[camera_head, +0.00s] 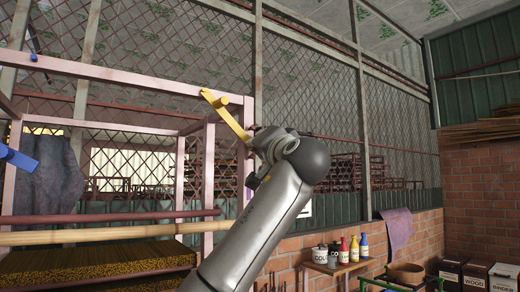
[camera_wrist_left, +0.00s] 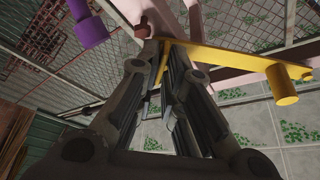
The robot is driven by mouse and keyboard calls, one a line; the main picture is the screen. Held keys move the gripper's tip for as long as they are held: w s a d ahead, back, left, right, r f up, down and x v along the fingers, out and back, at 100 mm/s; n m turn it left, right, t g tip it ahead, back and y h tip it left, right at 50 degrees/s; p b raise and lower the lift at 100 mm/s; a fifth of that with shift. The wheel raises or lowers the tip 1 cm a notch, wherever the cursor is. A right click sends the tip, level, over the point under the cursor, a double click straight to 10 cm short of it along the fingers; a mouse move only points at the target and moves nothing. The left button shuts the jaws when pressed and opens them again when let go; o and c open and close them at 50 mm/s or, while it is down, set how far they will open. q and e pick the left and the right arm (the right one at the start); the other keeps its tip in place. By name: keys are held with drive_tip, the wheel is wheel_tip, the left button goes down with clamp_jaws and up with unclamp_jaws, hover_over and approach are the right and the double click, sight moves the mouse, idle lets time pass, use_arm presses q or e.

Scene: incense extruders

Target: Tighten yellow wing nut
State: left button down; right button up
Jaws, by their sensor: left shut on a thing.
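The yellow wing nut (camera_head: 228,115) is a long flat bar with a short round stub, tilted at the upper right corner of the pink frame. It also shows in the left wrist view (camera_wrist_left: 235,60), with its stub at the right. My left gripper (camera_head: 254,136) is at the bar's lower end in the head view. In the left wrist view my left gripper's fingers (camera_wrist_left: 164,62) close around the near end of the yellow bar. The gripper hides part of that end. My right gripper is not in view.
The pink frame (camera_head: 130,72) stands at left, with a blue part (camera_head: 18,159) at its left. A purple part (camera_wrist_left: 92,32) is close to the left gripper in its wrist view. Bottles (camera_head: 354,249) stand on a low bench by the brick wall (camera_head: 480,190).

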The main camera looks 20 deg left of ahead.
use_arm(q)
drive_tip(key=m+h, duration=0.1)
drive_tip(key=m, duration=0.3)
drive_tip(key=shift+h, duration=0.4)
drive_tip(key=shift+m+g+h+p, duration=0.35)
drive_tip(key=shift+m+p, duration=0.1)
drive_tip(key=shift+m, duration=0.75)
drive_tip(key=shift+m+g+h+p, duration=0.25)
drive_tip(key=shift+m+h+p, duration=0.15)
drive_tip(key=shift+m, duration=0.8)
drive_tip(key=c, duration=1.6)
unclamp_jaws()
drive_tip(key=shift+o, duration=0.2)
drive_tip(key=shift+s+d, duration=0.1)
drive_tip(key=v, duration=1.1)
drive_tip(key=shift+s+d, duration=0.25)
drive_tip(key=shift+s, duration=0.05)
